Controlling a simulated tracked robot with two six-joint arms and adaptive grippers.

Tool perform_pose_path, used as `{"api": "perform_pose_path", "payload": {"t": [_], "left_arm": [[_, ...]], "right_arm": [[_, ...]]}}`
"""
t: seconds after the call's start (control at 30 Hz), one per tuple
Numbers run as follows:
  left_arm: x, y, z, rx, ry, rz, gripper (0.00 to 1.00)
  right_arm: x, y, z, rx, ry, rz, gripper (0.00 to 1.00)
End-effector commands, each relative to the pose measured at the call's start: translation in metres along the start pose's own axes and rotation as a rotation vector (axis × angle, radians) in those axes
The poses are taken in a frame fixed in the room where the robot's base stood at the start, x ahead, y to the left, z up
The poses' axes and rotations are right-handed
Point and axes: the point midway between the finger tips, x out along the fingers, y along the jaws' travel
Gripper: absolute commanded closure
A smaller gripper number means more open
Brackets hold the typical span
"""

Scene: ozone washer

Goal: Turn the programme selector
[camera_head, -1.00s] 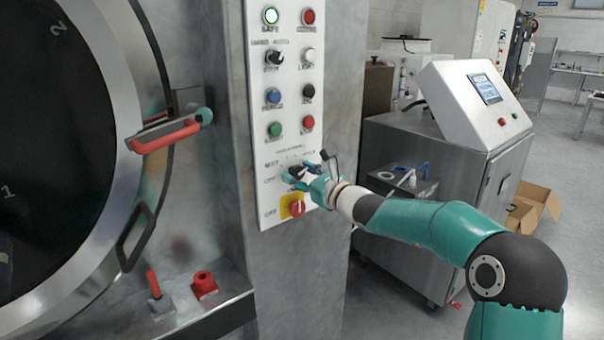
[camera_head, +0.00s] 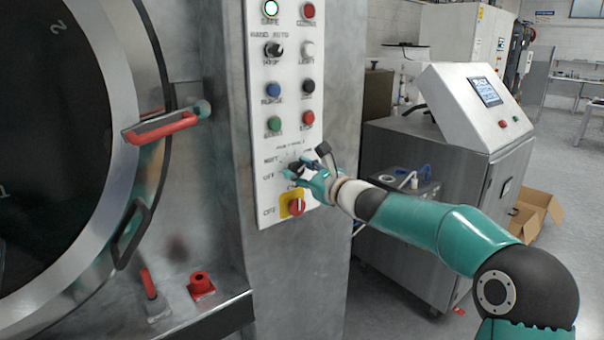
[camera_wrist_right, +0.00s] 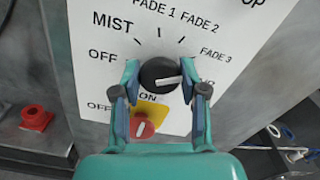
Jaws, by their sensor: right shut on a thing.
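The programme selector is a round black knob (camera_wrist_right: 158,73) with a white pointer mark. In the right wrist view the mark points right, below FADE 3, towards a label partly hidden by a finger. MIST, OFF, FADE 1 and FADE 2 are readable around it. My right gripper (camera_wrist_right: 160,90) has one finger on each side of the knob and is shut on it. In the head view my right gripper (camera_head: 298,172) is at the lower part of the white control panel (camera_head: 262,100) and covers most of the knob. My left gripper is not in view.
Just below the knob is a red switch (camera_head: 296,207) on a yellow plate; it also shows in the wrist view (camera_wrist_right: 142,129). Several buttons and a HAND/AUTO selector (camera_head: 274,49) are above. A red-handled door latch (camera_head: 163,128) is at left. A steel cabinet (camera_head: 420,215) stands right.

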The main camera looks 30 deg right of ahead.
Motion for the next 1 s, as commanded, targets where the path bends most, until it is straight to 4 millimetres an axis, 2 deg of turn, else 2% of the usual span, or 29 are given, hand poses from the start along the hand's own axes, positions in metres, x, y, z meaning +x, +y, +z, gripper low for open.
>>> {"api": "perform_pose_path", "payload": {"t": [0.03,0.17,0.57,0.77,1.0], "left_arm": [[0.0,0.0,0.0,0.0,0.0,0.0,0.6],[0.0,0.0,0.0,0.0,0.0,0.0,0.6],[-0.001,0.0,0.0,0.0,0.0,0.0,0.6],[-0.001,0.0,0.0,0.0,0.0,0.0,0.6],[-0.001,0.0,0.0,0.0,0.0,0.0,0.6]], "right_arm": [[0.0,0.001,-0.001,0.0,0.002,0.001,0.54],[0.0,0.001,-0.001,0.0,0.001,0.001,0.34],[-0.004,0.0,0.0,0.0,0.001,0.0,0.34],[-0.03,0.0,0.0,0.001,0.001,-0.001,0.34],[-0.079,-0.001,-0.001,0.0,0.002,-0.003,0.34]]}}
